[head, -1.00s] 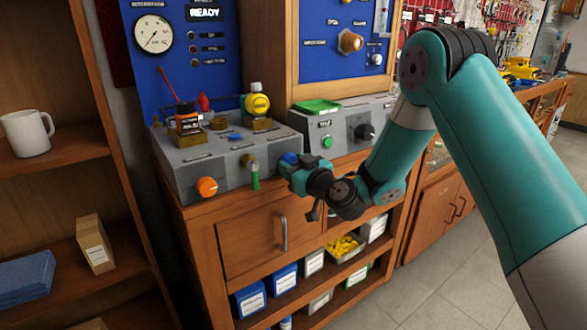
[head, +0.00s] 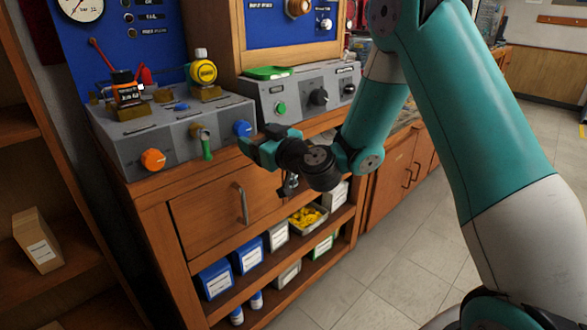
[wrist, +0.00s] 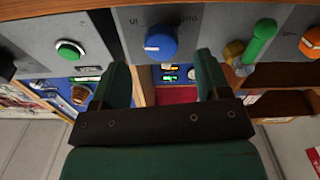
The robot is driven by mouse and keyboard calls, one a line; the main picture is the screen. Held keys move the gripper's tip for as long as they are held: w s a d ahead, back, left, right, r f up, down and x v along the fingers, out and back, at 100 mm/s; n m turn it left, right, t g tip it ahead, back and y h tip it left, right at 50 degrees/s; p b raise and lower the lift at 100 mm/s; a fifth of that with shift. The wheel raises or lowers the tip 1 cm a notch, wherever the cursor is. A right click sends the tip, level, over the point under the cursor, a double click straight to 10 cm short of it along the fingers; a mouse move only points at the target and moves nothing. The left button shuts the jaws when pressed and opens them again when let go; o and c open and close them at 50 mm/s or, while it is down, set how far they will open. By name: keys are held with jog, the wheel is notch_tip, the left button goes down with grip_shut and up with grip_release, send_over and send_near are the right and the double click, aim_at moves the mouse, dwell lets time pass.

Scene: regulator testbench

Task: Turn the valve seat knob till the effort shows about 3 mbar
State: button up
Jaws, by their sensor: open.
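The grey regulator box (head: 170,135) carries an orange knob (head: 152,160), a green lever (head: 205,145) and a blue knob (head: 242,129) on its front. I cannot read which is labelled valve seat. My gripper (head: 248,146) is open in front of the blue knob, apart from it. In the wrist view the blue knob (wrist: 161,42) lies beyond the gap between the fingers (wrist: 163,76). The green lever (wrist: 263,40) and orange knob (wrist: 311,42) are to the right there. The round gauge (head: 80,6) is cut by the top edge; its reading is not legible.
A yellow-topped regulator (head: 203,72) and an orange-black part (head: 127,92) stand on the box. A second grey box (head: 300,92) with a green button (head: 281,108) and green tray (head: 268,72) is to the right. A drawer handle (head: 242,205) juts out below.

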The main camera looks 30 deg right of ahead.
jog(key=b+v, duration=1.2)
jog(key=b, duration=0.2)
jog(key=shift+s+b, duration=0.3)
jog(key=shift+s, duration=0.1)
jog(key=shift+d, duration=0.1)
jog(key=s+a+f+n+g+y, duration=0.2)
jog(key=s+a+f+g+y, duration=0.1)
jog(key=s+a+f+g, duration=0.65)
jog(key=s+f+g+h, duration=0.3)
jog(key=s+g+h, duration=0.35)
jog(key=s, duration=0.65)
notch_tip(320, 180, up, 32)
jog(key=g+y+p, duration=0.1)
jog(key=y+p, duration=0.1)
jog(key=p, duration=3)
jog(key=shift+a+f+p, duration=0.15)
jog(key=shift+a+p, duration=0.15)
